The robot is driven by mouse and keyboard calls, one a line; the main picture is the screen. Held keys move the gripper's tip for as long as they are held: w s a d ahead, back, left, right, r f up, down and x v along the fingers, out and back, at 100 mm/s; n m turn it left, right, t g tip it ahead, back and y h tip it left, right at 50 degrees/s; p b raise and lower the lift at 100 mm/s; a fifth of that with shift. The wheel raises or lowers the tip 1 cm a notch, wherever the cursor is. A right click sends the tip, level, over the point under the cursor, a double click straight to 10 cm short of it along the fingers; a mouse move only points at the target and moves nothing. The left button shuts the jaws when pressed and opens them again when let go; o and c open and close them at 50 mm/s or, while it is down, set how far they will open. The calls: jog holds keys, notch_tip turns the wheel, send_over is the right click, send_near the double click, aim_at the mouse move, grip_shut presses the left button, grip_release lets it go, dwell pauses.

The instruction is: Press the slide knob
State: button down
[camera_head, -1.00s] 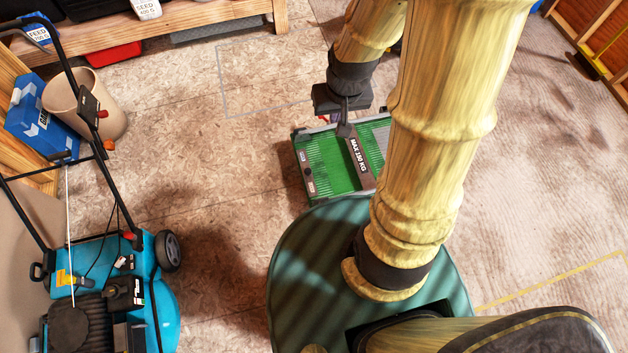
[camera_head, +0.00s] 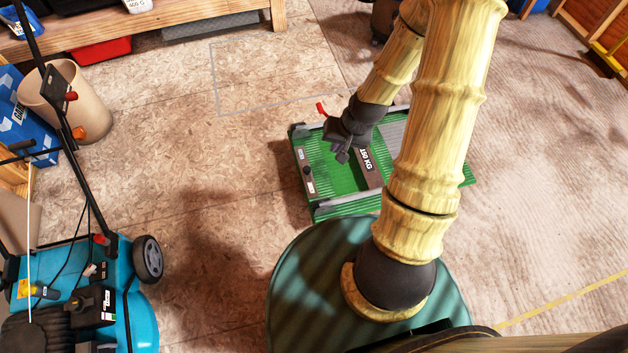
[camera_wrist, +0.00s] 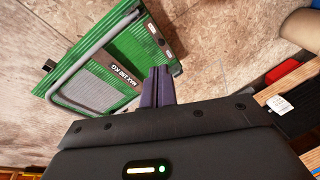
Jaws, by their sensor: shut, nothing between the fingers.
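A green platform (camera_head: 341,208) marked with a weight limit lies on the floor ahead of me. It also shows in the wrist view (camera_wrist: 130,40), at the upper left. On its left end is a small grey panel with a dark round knob (camera_head: 307,170), which looks like the slide knob. My gripper (camera_head: 342,157) is shut and empty, over the platform and to the right of the knob. Its fingertips (camera_wrist: 158,70) appear apart from the knob.
A wooden shelf (camera_head: 190,32) runs along the back. The floor left of the platform is clear.

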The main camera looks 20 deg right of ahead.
aim_at(307, 172)
jog(key=w+d+f+m+t+b, duration=0.1)
jog(key=w+f+m+b, duration=0.1)
jog(key=f+b, duration=0.5)
jog(key=w+d+f+m+t+y+b, duration=0.1)
jog(key=f+b, duration=0.7)
jog(key=f, duration=0.8)
jog(key=w+d+f+m+t+y+b, duration=0.1)
jog(key=w+f+m+t+b, duration=0.2)
jog(key=f+m+b, duration=0.2)
notch_tip(307, 172, down, 6)
jog(key=b, duration=0.3)
jog(key=shift+f+m, duration=0.2)
jog(key=shift+m, duration=0.1)
jog(key=shift+f, duration=0.1)
jog(key=b+x, duration=0.6)
jog(key=x, duration=0.3)
jog(key=shift+w+a+f, duration=0.1)
jog(key=shift+w+f, duration=0.1)
jog(key=shift+f, duration=0.15)
jog(key=w, duration=0.1)
jog(key=w+a+b, duration=0.1)
jog(key=w+b, duration=0.1)
jog(key=shift+a+f, duration=0.2)
jog(key=shift+f, duration=0.05)
jog(key=shift+w+a+r, duration=0.15)
jog(key=shift+w+a, duration=0.1)
jog(key=shift+w, duration=0.15)
